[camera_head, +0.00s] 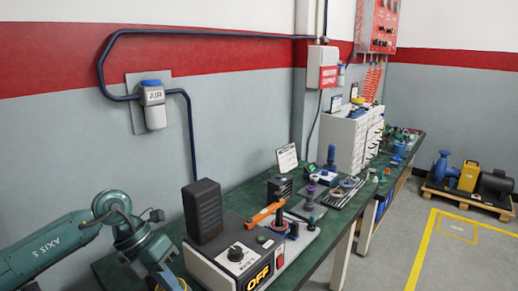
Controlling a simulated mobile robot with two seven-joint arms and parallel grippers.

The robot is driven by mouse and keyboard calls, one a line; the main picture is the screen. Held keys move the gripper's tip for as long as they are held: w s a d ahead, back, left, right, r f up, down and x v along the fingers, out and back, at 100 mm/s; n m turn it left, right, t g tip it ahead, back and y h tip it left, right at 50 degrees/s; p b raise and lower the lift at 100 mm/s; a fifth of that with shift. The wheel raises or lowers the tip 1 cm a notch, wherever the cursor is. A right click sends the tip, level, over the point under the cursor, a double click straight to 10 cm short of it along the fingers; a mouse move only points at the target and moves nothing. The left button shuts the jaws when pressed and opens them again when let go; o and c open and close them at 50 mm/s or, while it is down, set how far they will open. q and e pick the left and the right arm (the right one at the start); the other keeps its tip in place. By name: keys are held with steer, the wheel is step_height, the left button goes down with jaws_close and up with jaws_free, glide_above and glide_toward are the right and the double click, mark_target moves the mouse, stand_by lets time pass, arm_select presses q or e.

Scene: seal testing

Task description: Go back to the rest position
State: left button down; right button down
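My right arm and gripper are not in view. The testing machine (204,266) is a grey-white box with a black upright block (203,210), a knob, an orange lever (267,213) and a lit "OFF" display (259,275).
Small parts and fixtures (308,198) stand along the bench beyond the machine. A white drawer cabinet (352,137) is farther back. A pallet with a blue pump (442,166) sits on the floor at right. The grey floor inside the yellow lines is clear.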

arm_select(q)
steer(key=s+d+r+n+t+h, duration=0.1)
steer(key=s+d+n+t+h, duration=0.2)
steer(key=d+h, duration=0.45)
steer(key=s+d+r+n+t+h, duration=0.1)
steer(key=s+d+n+h, duration=0.2)
steer(key=d+n+h, duration=0.35)
steer(key=w+a+f+n+t+y, duration=0.1)
steer(key=a+f+n+t+y, duration=0.2)
steer(key=f+n+t+y, duration=0.5)
steer(key=w+a+f+n+t+y, duration=0.1)
steer(key=a+f+n+t+y, duration=0.3)
steer(key=n, duration=0.8)
steer(key=s+a+f+n+g+y, duration=0.2)
steer(key=s+f+n, duration=0.2)
steer(key=s+f, duration=0.3)
steer(key=s+a+f+n+g+y, duration=0.2)
steer(key=s+a+f+n+y, duration=0.1)
steer(key=s+f, duration=0.4)
steer(key=shift+a+f+n+g, duration=0.25)
steer(key=shift+f+n+g, duration=0.05)
steer(key=shift+n+g, duration=0.15)
arm_select(e)
steer(key=f, duration=0.1)
steer(key=d+f, duration=0.1)
steer(key=s+f, duration=0.1)
steer(key=shift+d+f+g+h, duration=0.1)
steer(key=shift+d+g+h, duration=0.05)
steer(key=shift+g+h, duration=0.15)
